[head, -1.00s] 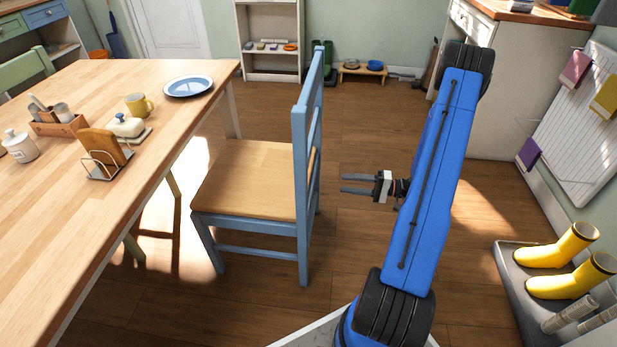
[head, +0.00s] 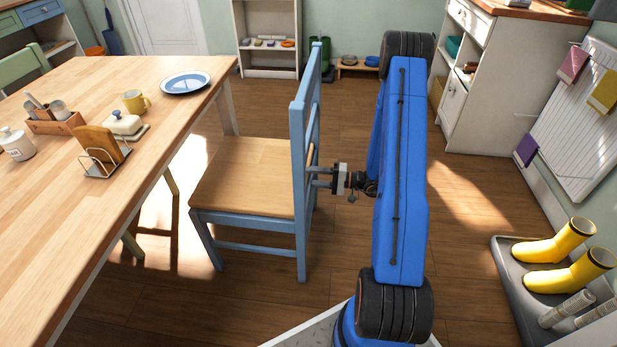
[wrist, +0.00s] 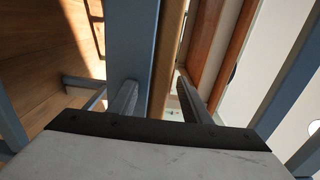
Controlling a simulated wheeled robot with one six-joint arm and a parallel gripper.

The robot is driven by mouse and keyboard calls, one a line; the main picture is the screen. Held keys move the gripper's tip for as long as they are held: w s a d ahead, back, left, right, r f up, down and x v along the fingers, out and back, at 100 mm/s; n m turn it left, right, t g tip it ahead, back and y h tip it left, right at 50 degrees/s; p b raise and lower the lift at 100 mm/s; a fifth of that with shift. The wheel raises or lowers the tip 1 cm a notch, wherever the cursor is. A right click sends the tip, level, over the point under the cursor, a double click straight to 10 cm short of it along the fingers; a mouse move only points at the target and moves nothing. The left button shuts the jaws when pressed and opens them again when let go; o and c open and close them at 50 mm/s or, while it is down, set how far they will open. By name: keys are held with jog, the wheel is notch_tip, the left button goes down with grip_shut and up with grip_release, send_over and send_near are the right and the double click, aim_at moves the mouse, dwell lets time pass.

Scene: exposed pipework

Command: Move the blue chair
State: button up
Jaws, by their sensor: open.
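The blue chair (head: 242,178) has a blue frame and a light wooden seat. It stands upright on the floor at the table's right side, its back toward my arm. My gripper (head: 312,178) is open at the right side of the chair back, level with its lower part. In the wrist view, a blue chair post (wrist: 132,40) and a wooden strip run up beyond my open fingers (wrist: 158,100). The strip shows in the gap and the post is behind the left finger. I cannot tell whether the fingers touch the chair.
The wooden table (head: 60,215) with crockery stands close on the left. A boot tray (head: 515,285) with yellow boots (head: 570,255) lies at the right. A white cabinet (head: 490,100) stands back right. Floor behind the chair and between arm and boots is clear.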

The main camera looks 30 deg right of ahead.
jog(key=shift+w+a, duration=0.25)
jog(key=shift+a, duration=0.1)
jog(key=shift+c, duration=0.6)
grip_shut()
dwell(0.6)
